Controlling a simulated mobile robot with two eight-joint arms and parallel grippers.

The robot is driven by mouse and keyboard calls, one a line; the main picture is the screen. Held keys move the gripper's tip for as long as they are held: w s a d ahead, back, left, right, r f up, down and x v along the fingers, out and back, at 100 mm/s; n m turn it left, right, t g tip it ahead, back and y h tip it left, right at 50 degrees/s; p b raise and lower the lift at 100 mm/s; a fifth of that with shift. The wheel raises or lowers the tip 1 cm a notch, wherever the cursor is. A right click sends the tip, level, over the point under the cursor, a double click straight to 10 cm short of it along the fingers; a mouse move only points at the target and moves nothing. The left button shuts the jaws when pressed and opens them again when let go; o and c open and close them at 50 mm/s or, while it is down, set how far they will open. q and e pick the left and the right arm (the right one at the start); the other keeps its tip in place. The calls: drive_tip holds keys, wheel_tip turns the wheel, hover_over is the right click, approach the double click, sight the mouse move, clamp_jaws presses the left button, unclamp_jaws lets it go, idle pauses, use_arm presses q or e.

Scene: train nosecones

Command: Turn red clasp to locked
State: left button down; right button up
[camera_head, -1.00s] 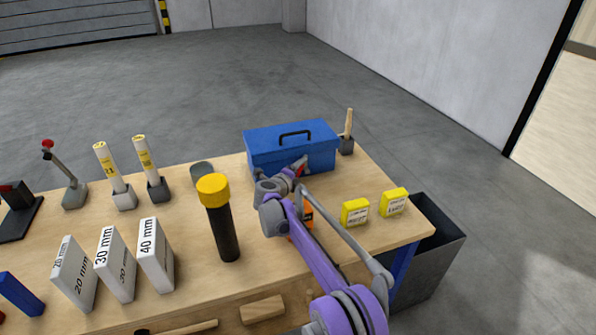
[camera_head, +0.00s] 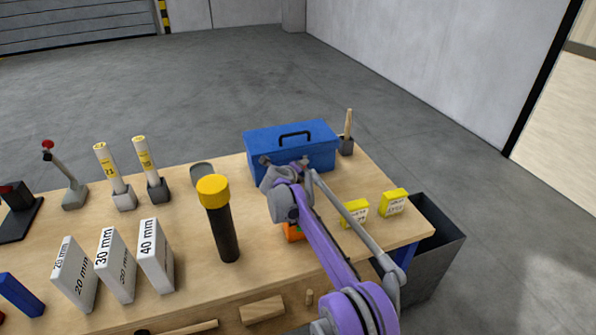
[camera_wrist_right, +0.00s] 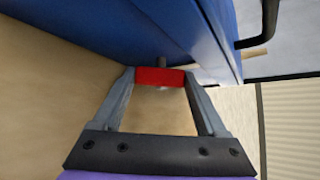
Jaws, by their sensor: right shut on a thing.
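The red clasp (camera_wrist_right: 160,76) is on the front face of the blue toolbox (camera_head: 292,137). It lies crosswise between the fingertips of my right gripper (camera_wrist_right: 160,80) in the right wrist view, and the gripper is shut on it. A short grey pin shows just behind the clasp. The toolbox wall (camera_wrist_right: 90,28) fills the top of that view. In the head view my right wrist (camera_head: 288,190) is in front of the toolbox and mostly hides the clasp. My left gripper is not in view.
Two yellow boxes (camera_head: 354,213) stand right of my arm. An orange object (camera_head: 293,232) is partly hidden under it. A black cylinder with a yellow cap (camera_head: 222,225) stands close on the left. Labelled white blocks (camera_head: 155,257) are at the front left of the workbench.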

drive_tip(key=shift+d+r+m+g+y, duration=0.15)
drive_tip(key=shift+m+g+y, duration=0.55)
drive_tip(key=shift+y, duration=0.4)
drive_tip(key=o, duration=1.3)
drive_tip(key=v, duration=1.1)
drive_tip(key=shift+b, duration=0.4)
drive_tip(key=shift+w+d, duration=0.1)
